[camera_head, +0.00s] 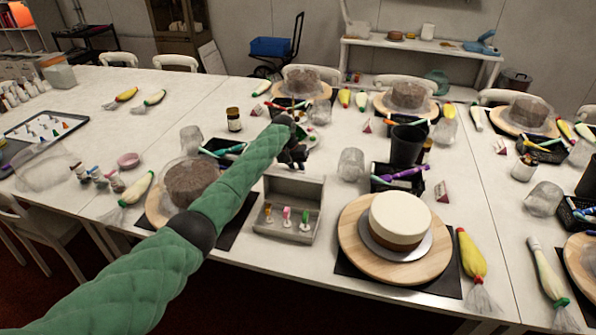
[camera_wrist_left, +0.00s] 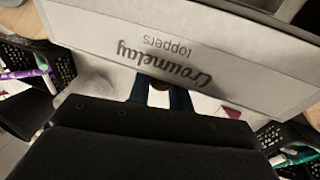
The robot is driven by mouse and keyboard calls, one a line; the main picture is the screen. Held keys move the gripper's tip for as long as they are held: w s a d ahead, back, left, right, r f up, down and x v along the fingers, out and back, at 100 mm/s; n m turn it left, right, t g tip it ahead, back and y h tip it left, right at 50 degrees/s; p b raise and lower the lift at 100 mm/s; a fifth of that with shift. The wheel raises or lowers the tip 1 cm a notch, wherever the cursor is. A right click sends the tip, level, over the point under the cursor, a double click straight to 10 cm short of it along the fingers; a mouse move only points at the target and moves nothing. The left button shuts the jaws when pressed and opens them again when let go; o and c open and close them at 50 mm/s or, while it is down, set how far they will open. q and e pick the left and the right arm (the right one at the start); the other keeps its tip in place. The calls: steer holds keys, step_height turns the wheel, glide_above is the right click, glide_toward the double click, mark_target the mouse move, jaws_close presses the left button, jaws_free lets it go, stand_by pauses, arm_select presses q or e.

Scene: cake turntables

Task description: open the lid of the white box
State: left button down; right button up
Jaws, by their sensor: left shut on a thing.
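The white box (camera_head: 283,234) stands on the table in front of me, and several small coloured toppers show inside it. Its lid (camera_head: 294,189) is raised at the back of the box, roughly upright. In the left wrist view the lid's printed face (camera_wrist_left: 240,62) fills the top, with "toppers" lettering upside down. My left gripper (camera_head: 298,155) is at the lid's upper edge, behind it. In the wrist view its dark fingers (camera_wrist_left: 160,95) are shut at the lid; the exact contact is hidden. My right gripper is not in view.
A cake (camera_head: 400,215) on a wooden turntable (camera_head: 350,240) stands right of the box. A covered dark cake (camera_head: 188,182) is at its left, partly behind my left arm. A black cup (camera_head: 408,145) and pen basket (camera_head: 382,183) are behind on the right.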

arm_select(q)
steer(key=shift+f, duration=0.1)
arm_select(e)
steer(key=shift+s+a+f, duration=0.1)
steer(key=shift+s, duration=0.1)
arm_select(q)
steer(key=c, duration=1.3)
jaws_free()
steer(key=shift+w+a+r, duration=0.1)
steer(key=shift+a+r, duration=0.1)
steer(key=shift+r, duration=0.35)
steer(key=b+v, duration=0.2)
steer(key=v, duration=0.4)
steer(key=shift+r+b, duration=0.3)
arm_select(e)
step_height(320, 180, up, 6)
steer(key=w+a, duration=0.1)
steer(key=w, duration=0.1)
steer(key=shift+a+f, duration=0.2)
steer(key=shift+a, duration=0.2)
